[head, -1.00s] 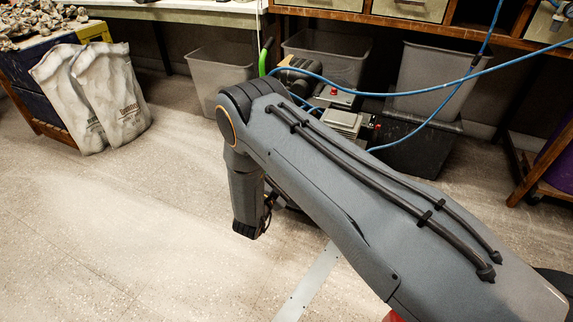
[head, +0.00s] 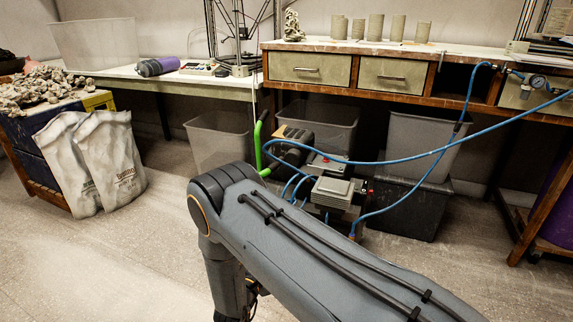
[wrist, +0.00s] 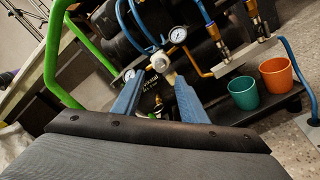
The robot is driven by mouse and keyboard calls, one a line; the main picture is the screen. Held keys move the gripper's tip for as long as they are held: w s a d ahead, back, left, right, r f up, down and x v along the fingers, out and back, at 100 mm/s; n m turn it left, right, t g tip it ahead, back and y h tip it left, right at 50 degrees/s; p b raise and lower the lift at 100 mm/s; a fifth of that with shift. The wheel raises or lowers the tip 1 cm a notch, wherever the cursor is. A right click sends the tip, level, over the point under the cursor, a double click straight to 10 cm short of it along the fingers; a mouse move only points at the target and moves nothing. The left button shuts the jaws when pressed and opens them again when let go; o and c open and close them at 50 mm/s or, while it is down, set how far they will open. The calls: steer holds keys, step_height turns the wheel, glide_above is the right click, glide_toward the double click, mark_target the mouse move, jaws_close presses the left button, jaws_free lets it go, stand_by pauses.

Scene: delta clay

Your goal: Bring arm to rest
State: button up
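My grey arm stretches from the lower right towards the middle of the head view, with its elbow bend at the left and its lower part running down out of the frame. My gripper is hidden in the head view. In the wrist view, my gripper (wrist: 159,84) shows two blue fingers standing apart with nothing held between them. Behind the fingers are pressure gauges and brass fittings of the compressor (wrist: 160,65), which also shows in the head view (head: 335,190).
A green cup (wrist: 243,93) and an orange cup (wrist: 276,75) stand beside the compressor. Blue hoses (head: 420,152) cross to the workbench (head: 350,50). Grey bins (head: 217,140) stand below, white sacks (head: 110,160) at left. The floor at lower left (head: 110,260) is clear.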

steer(key=w+a+r+m+g+y, duration=0.2)
steer(key=a+r+m+g+y, duration=0.3)
steer(key=a+r, duration=0.45)
steer(key=s+a+r+m+g+y, duration=0.2)
steer(key=s+r+m+g+y, duration=0.35)
steer(key=s+r, duration=0.7)
steer(key=s+d+r+m+g+h, duration=0.2)
steer(key=s+d+r+m+g, duration=0.15)
steer(key=s+d, duration=0.75)
steer(key=s+d+r+m+g+h, duration=0.3)
steer(key=s+d, duration=0.4)
steer(key=s, duration=0.8)
steer(key=d+r+m+p, duration=0.3)
steer(key=d+r+p, duration=0.7)
steer(key=r+p, duration=0.3)
steer(key=d+r+m+p, duration=0.3)
steer(key=d+r+p, duration=0.7)
steer(key=r+p, duration=0.4)
steer(key=p, duration=0.3)
